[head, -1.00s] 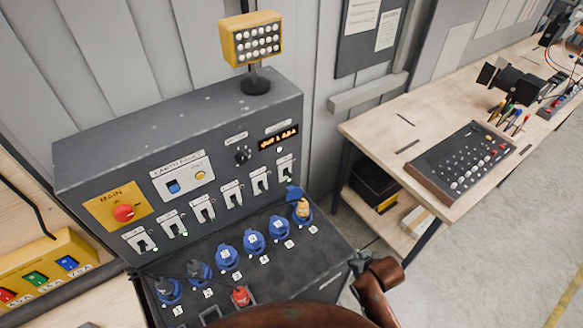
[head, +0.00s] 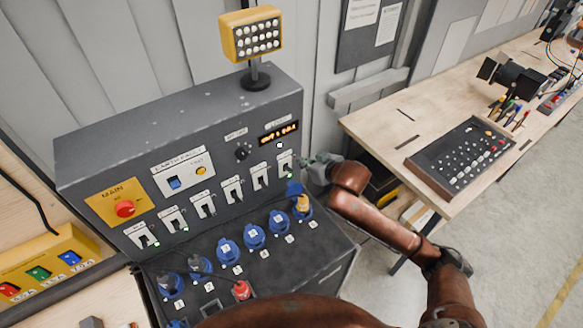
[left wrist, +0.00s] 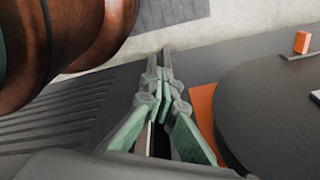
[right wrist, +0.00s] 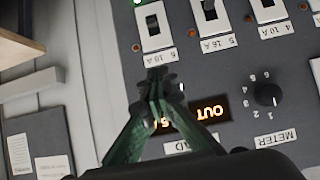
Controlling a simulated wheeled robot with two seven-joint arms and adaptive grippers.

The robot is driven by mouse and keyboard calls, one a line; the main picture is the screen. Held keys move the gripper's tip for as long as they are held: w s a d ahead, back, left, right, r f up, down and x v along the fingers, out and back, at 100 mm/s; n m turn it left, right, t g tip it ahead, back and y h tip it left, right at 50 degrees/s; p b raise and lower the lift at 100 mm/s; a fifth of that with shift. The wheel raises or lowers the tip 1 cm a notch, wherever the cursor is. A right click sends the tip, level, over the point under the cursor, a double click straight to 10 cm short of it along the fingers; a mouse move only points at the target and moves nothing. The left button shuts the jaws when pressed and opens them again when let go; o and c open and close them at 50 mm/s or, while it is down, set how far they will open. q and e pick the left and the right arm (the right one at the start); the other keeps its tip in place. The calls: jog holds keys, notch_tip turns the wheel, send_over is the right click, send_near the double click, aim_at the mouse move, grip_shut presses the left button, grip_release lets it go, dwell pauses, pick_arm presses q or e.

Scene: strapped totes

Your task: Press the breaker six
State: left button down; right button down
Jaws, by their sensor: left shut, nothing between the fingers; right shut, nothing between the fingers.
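Breaker six (head: 285,160) is the rightmost white switch in the row on the grey sloped panel. In the right wrist view, upside down, it is the leftmost switch (right wrist: 153,25), above a white label. My right gripper (head: 309,162) is shut and empty, just right of breaker six in the head view. In the right wrist view its fingertips (right wrist: 160,78) are just below the label, apart from the switch in the picture; contact with the panel cannot be told. My left gripper (left wrist: 160,70) is shut and empty, pointing toward the pale floor in the left wrist view.
An amber display (head: 278,133) and a meter knob (head: 243,151) sit above the breaker row. Blue sockets (head: 254,237) line the lower deck. A yellow lamp (head: 252,35) stands on top. A wooden bench (head: 400,130) is to the right.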

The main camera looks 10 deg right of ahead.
jog(key=shift+w, duration=0.1)
jog(key=p, duration=0.2)
send_over(288, 169)
jog(key=f, duration=0.5)
jog(key=shift+s+d+f, duration=0.2)
jog(key=shift+s+d, duration=0.05)
jog(key=shift+s, duration=0.1)
jog(key=f, duration=0.2)
jog(key=shift+s+d+f, duration=0.15)
jog(key=shift+s+f, duration=0.15)
jog(key=shift+s, duration=0.05)
jog(key=shift+s+d+f+p, duration=0.1)
jog(key=shift+s+f+p, duration=0.2)
jog(key=shift+f, duration=0.45)
jog(key=shift+s+d+f+t+b, duration=0.1)
jog(key=shift+s+f+t+b, duration=0.1)
jog(key=shift+t+b, duration=0.35)
